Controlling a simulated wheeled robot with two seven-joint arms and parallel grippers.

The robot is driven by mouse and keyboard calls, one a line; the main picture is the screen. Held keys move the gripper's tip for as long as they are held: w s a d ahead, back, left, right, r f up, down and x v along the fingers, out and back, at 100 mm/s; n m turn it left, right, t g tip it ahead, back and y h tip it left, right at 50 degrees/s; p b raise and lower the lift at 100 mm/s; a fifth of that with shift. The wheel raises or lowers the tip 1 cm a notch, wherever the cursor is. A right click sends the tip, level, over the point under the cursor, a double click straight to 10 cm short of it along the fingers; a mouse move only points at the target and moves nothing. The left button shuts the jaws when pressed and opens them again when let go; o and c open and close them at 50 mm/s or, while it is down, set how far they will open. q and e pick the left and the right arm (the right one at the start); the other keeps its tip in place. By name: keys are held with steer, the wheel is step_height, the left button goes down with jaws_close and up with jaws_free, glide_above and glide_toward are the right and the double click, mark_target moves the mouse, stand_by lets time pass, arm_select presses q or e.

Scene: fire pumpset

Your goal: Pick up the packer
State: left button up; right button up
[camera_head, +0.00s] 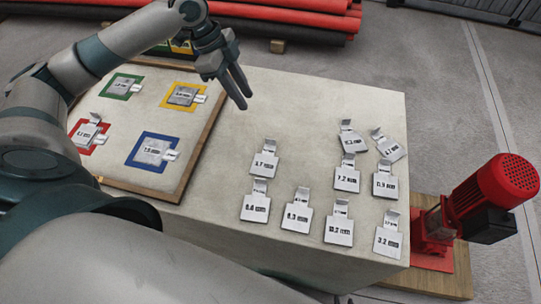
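Several flat grey packers with tabs and printed size labels lie loose on the right part of the pale table (245,220). They include a packer at the upper left of the group (265,164), one at bottom left (255,207), one labelled 10.2 mm (339,230), one labelled 3.2 mm (387,242), and a tilted one at top right (391,149). The task does not say which packer. My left gripper (245,101) is above the table, left of and beyond this group. Its fingers point down, slightly apart, with nothing between them. My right gripper is out of view.
A wood-edged board (117,172) on the left has green, yellow, red and blue squares, each with a packer. A red motor pump (495,185) stands right of the table. Red and black pipes (290,22) lie behind. My arm covers the lower left.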

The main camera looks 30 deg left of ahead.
arm_select(q)
steer(key=shift+s+a+r, duration=0.1)
steer(key=shift+r, duration=0.1)
arm_select(e)
steer(key=shift+r, duration=0.1)
